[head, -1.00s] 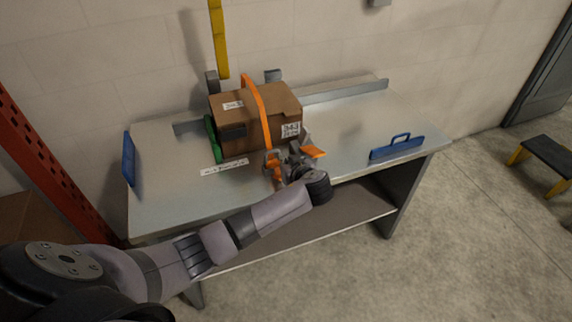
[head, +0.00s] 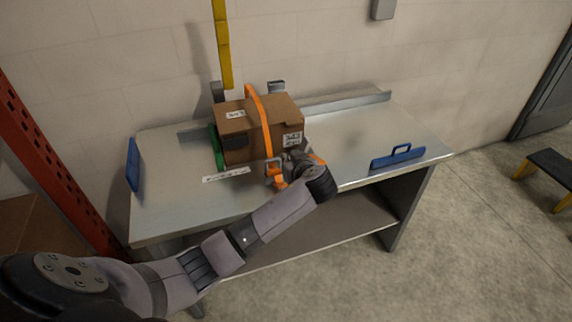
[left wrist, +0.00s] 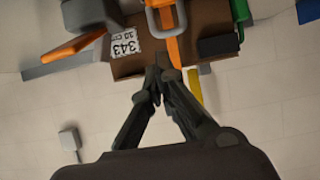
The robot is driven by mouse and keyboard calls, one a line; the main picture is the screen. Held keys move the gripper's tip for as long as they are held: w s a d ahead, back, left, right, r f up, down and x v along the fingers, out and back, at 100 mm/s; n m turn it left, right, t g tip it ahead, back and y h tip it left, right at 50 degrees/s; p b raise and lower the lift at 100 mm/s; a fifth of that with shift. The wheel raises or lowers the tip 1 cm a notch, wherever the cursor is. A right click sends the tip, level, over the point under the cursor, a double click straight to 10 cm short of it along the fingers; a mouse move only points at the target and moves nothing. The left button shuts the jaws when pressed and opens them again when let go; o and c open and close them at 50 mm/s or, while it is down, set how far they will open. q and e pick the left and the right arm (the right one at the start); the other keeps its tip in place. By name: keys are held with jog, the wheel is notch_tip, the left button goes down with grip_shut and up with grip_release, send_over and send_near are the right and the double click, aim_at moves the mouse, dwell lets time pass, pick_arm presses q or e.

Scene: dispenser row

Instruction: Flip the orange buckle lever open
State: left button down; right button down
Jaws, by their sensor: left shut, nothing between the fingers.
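A cardboard box (head: 238,118) on the metal bench is bound by an orange strap (head: 264,118). A grey buckle loop (head: 273,169) sits on the strap at the box's front; it also shows in the left wrist view (left wrist: 151,22). A flat orange piece, seemingly the lever (head: 317,159), sticks out right of the buckle, partly hidden by my gripper; in the left wrist view it is at upper left (left wrist: 75,48). My left gripper (head: 296,157) is shut and empty in front of the box, its fingertips (left wrist: 160,76) close together. Contact with the lever cannot be told. My right gripper is out of view.
A green piece (head: 216,146) stands at the box's left side. Blue handles are on the bench at left (head: 133,164) and right (head: 398,157). A raised metal rail (head: 345,103) runs along the back.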

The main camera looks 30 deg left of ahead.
pick_arm(q)
jog(key=v, duration=0.3)
jog(key=b+v, duration=0.1)
jog(key=v, duration=0.1)
jog(key=shift+s+d+f, duration=0.15)
jog(key=shift+s+f, duration=0.1)
jog(key=shift+s, duration=0.15)
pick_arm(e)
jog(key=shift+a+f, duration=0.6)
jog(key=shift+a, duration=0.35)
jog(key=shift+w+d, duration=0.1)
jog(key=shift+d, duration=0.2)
